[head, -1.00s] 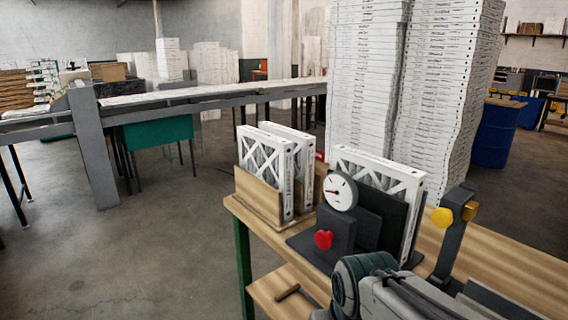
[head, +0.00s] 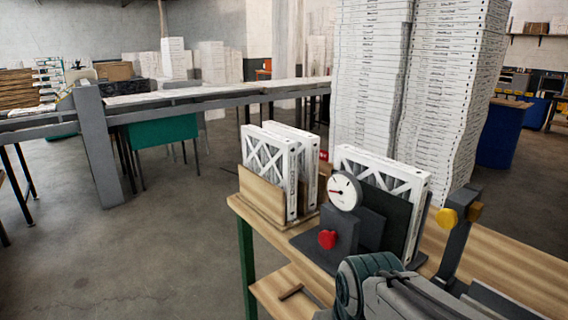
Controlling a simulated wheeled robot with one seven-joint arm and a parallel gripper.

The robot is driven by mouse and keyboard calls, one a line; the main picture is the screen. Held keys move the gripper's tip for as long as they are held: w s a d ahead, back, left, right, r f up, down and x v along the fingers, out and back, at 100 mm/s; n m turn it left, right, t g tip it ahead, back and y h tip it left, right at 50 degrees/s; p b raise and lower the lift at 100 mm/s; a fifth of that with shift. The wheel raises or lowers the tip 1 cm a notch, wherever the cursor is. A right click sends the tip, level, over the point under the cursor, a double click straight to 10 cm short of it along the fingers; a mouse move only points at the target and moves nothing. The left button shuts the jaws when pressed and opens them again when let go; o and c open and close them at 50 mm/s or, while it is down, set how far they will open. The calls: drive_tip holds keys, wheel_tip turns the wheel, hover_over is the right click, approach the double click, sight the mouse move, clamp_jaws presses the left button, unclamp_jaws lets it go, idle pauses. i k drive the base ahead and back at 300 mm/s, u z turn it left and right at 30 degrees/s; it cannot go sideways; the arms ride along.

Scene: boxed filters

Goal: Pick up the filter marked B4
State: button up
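Two white-framed filters with X-shaped bracing, a front one (head: 268,165) and a rear one (head: 308,165), stand upright in a wooden holder (head: 261,197) at the left end of the workbench. Another white filter (head: 421,215) stands upright behind a dark plate at the right. The print on the filter edges is too small to read, so I cannot tell which is B4. Part of my arm (head: 385,292) shows at the bottom right. My gripper is not in view.
A dial gauge (head: 345,191) and a red knob (head: 327,239) stand on the wooden workbench (head: 510,263) between the filters and my arm. A post with a yellow knob (head: 447,216) stands at the right. Tall stacks of white filters (head: 365,80) rise behind. Open floor lies left.

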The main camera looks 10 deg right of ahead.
sight(272, 156)
drive_tip(key=u, duration=1.3)
drive_tip(key=i, duration=2.55)
drive_tip(key=z, duration=2.35)
